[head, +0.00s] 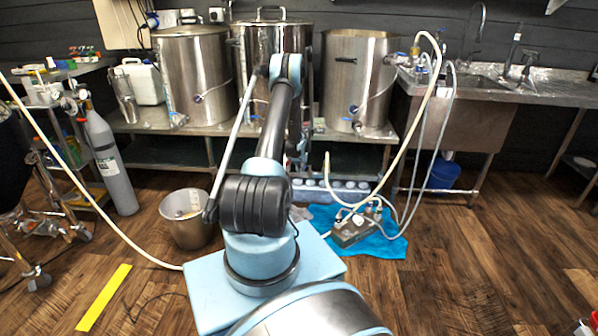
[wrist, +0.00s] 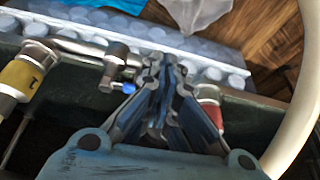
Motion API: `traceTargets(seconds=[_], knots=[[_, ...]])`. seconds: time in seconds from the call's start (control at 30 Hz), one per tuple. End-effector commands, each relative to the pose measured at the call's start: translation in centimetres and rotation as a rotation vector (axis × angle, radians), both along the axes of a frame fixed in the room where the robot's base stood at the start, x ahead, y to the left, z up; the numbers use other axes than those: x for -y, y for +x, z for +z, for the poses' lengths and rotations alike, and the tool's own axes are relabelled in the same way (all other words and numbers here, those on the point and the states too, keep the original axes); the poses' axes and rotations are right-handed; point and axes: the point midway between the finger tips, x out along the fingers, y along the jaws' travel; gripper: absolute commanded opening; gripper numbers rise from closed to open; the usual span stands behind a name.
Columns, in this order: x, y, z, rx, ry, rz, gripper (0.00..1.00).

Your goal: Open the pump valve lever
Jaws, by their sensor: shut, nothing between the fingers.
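In the wrist view, a metal pipe fitting with a small blue lever (wrist: 132,88) lies just left of my gripper. My gripper (wrist: 162,68) is shut and empty, its fingers together close beside the metal valve body (wrist: 112,72). I cannot tell whether the fingers touch the lever or the valve. A yellow-banded fitting (wrist: 22,75) joins the pipe at the left, and a red-banded fitting (wrist: 210,105) shows to the right of the fingers. In the head view, my arm reaches toward the low space in front of the kettle bench, and my gripper cannot be made out clearly there.
A row of grey round-topped pieces (wrist: 95,22) runs behind the valve. A pale hose (wrist: 300,110) curves down the right side of the wrist view. In the head view, a small pump-like unit (head: 355,228) lies on a blue cloth (head: 385,246), with a bucket (head: 187,228) at left.

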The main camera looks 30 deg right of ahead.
Motion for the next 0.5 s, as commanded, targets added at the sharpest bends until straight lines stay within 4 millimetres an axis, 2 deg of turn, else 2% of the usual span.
traceTargets(seconds=[0.2, 0.5], knots=[[0.4, 1.3, 0.0, 0.001, -0.001, 0.000, 0.00], [0.4, 1.6, 0.1, 0.005, -0.003, 0.001, 0.00]])
